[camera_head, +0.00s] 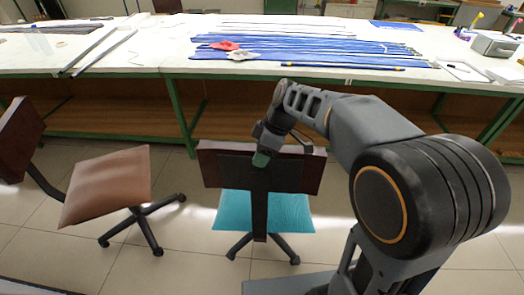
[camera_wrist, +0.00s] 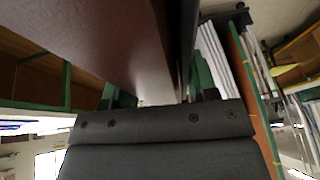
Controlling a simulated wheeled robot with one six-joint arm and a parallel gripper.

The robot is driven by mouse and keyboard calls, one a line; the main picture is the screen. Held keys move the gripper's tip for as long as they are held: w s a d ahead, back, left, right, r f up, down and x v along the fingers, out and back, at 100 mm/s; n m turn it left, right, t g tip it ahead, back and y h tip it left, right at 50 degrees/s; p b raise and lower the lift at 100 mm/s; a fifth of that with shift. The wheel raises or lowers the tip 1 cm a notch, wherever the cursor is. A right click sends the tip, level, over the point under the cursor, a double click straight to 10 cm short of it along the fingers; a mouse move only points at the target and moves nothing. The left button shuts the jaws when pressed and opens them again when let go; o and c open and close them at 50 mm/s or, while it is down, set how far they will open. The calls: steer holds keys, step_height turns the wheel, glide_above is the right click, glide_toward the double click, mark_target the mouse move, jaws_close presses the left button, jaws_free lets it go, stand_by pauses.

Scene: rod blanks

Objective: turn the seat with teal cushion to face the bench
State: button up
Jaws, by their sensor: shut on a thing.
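The seat with teal cushion (camera_head: 290,210) stands in the middle of the head view, before the bench (camera_head: 130,65). Its dark backrest (camera_head: 305,172) and post are nearer to me than the cushion, so the seat faces the bench, about square to it. In the wrist view the backrest (camera_wrist: 100,40) runs as a dark red board between the green fingers of my gripper (camera_wrist: 158,92).
A chair with a brown cushion (camera_head: 110,185) stands to the left, its wheeled foot reaching toward the teal one. Blue rods (camera_head: 300,48), a red cloth (camera_head: 224,45) and white strips lie on the bench. Tiled floor is free between the two chairs.

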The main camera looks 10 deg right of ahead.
steer(key=o, duration=1.3)
steer(key=p+v, duration=0.2)
steer(key=v, duration=1.1)
steer(key=shift+d+r, duration=0.2)
steer(key=shift+r, duration=0.15)
